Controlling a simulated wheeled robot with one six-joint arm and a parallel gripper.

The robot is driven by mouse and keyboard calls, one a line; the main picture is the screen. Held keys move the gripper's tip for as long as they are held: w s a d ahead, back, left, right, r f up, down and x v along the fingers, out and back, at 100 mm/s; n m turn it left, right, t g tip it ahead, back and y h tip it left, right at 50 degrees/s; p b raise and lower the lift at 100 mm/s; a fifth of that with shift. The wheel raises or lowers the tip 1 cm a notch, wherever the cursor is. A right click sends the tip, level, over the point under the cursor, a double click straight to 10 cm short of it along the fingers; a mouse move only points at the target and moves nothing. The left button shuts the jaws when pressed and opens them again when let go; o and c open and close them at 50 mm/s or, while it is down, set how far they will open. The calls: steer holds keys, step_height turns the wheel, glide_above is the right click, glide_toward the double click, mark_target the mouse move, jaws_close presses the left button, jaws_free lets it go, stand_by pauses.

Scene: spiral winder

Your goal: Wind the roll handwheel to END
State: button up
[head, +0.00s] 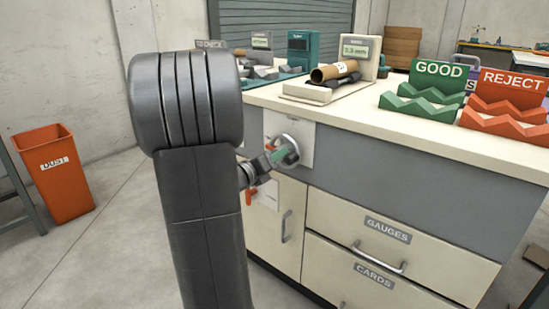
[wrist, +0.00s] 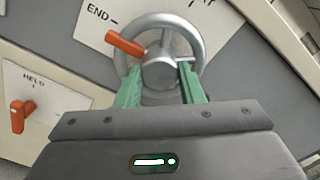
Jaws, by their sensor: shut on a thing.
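The roll handwheel (head: 287,151) is a silver ring on a pale plate at the cabinet's corner. In the wrist view the handwheel (wrist: 203,42) has a round grey hub and an orange handle (wrist: 127,44) at its upper left. The END mark (wrist: 102,14) is on the plate just above that handle; another label at top right is cut off. My gripper (wrist: 161,68) has its green fingers either side of the hub, shut on the handwheel. In the head view my gripper (head: 276,155) is at the wheel, partly behind my arm.
An orange lever (wrist: 17,117) sits on a plate marked HELD, left of the wheel. The worktop (head: 345,107) above carries a gauge with a cardboard roll (head: 334,72), and green GOOD (head: 436,83) and orange REJECT (head: 505,95) racks. Drawers with handles (head: 380,257) are below right.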

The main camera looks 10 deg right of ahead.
steer(key=shift+f, duration=0.1)
steer(key=o, duration=1)
steer(key=p+v, duration=0.2)
steer(key=v, duration=1.2)
steer(key=shift+d+p, duration=0.1)
steer(key=shift+p, duration=0.3)
steer(key=shift+w+d, duration=0.15)
steer(key=shift+b+x, duration=1.4)
steer(key=shift+x, duration=5.35)
